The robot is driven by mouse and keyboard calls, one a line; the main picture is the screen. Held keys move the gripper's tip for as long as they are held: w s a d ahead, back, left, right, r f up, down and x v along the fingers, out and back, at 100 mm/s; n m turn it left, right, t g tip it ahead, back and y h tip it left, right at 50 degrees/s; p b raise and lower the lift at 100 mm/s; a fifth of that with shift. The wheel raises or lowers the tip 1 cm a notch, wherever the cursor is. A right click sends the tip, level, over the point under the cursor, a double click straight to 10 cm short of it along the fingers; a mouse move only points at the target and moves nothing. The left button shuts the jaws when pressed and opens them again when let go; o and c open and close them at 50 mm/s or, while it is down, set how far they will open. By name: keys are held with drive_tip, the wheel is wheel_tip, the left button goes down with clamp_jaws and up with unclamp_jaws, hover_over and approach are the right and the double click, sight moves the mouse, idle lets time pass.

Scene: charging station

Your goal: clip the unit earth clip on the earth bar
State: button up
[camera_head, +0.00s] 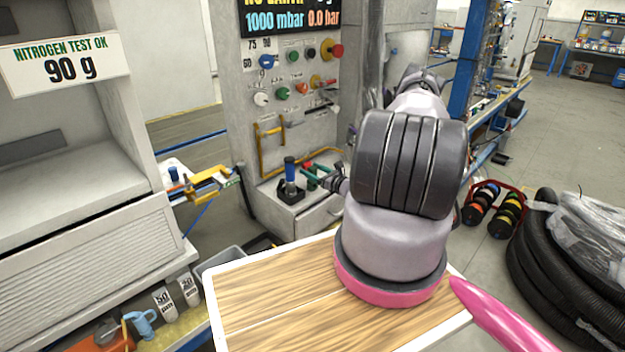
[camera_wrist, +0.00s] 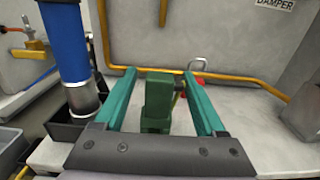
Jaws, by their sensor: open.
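A dark green block-like clip (camera_wrist: 158,98), which looks like the unit earth clip, stands upright on the grey ledge in the wrist view. My gripper (camera_wrist: 160,72) is open, with one teal finger on each side of the clip and visible gaps to both. In the head view my gripper (camera_head: 316,168) is small, at the ledge of the grey station cabinet, beside a blue-topped cylinder. A yellow bar (camera_wrist: 240,82) runs along the foot of the panel behind the clip; I cannot tell if it is the earth bar. The clip's lower part is partly hidden by my gripper's body.
The blue cylinder (camera_wrist: 66,45) stands upright in a black holder, close left of my gripper. The control panel (camera_head: 290,75) rises behind, with a partly cut-off display (camera_head: 290,18) above. A wooden-topped surface (camera_head: 270,300) lies in front. The ledge right of the clip is mostly clear.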

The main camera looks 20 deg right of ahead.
clamp_jaws()
drive_tip(key=shift+r, duration=0.15)
